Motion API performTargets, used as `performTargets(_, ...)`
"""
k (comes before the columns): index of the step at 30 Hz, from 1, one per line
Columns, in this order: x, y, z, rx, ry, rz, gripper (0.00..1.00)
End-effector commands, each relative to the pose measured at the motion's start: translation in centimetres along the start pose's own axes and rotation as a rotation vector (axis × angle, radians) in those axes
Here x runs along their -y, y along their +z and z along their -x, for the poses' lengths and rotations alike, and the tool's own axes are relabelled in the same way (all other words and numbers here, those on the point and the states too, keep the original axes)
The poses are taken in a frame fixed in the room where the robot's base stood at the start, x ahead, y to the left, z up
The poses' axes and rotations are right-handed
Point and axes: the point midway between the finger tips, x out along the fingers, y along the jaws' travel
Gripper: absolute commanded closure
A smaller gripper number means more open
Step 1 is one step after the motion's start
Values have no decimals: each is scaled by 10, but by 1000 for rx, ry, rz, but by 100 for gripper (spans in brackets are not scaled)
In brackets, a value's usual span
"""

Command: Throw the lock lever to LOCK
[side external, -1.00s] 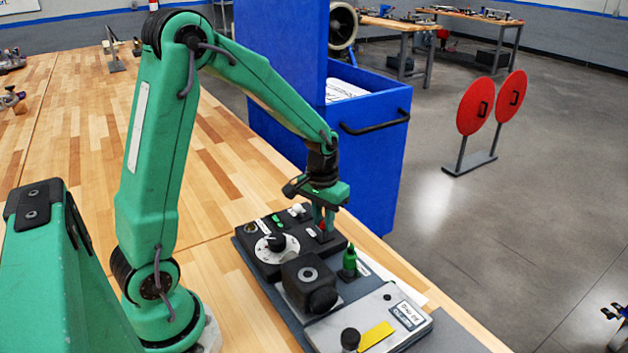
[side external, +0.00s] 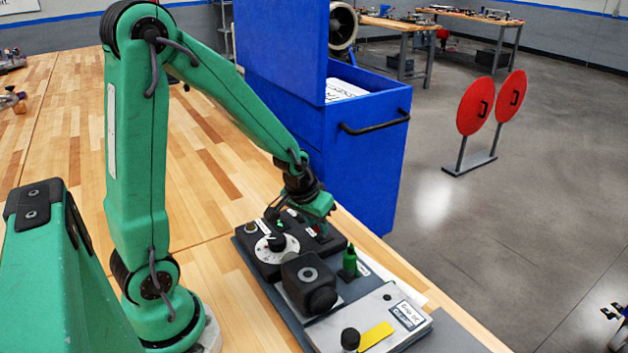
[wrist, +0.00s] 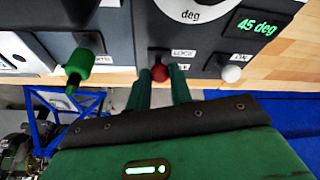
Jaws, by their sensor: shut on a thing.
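The lock lever shows in the wrist view as a red round knob (wrist: 160,73) on the black panel (wrist: 205,82), beside a small label reading LOCK (wrist: 183,53). My gripper (wrist: 160,84) has one green finger on each side of the knob and is shut on it. In the side view my gripper (side external: 318,228) is low over the far right part of the panel (side external: 285,262) and tilted. There the lever is mostly hidden by the fingers, and its exact angle cannot be told.
A white dial (side external: 277,247) with a black knob sits left of my gripper. A white knob (wrist: 231,73) and a green-tipped lever (wrist: 78,68) flank the red knob. A black block (side external: 310,285) and grey box (side external: 370,320) stand nearer. A blue cabinet (side external: 365,170) is behind.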

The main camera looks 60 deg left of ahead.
Motion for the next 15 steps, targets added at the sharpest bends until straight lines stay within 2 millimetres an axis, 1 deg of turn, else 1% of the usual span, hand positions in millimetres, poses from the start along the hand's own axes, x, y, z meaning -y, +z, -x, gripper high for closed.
performTargets(2, 4, -1, 0, -1, -3, 9, 100)
performTargets(3, 4, -1, 0, -1, -3, 9, 75)
performTargets(6, 3, -1, 0, -1, -3, 8, 57)
performTargets(15, 2, 0, 0, 1, -2, 5, 57)
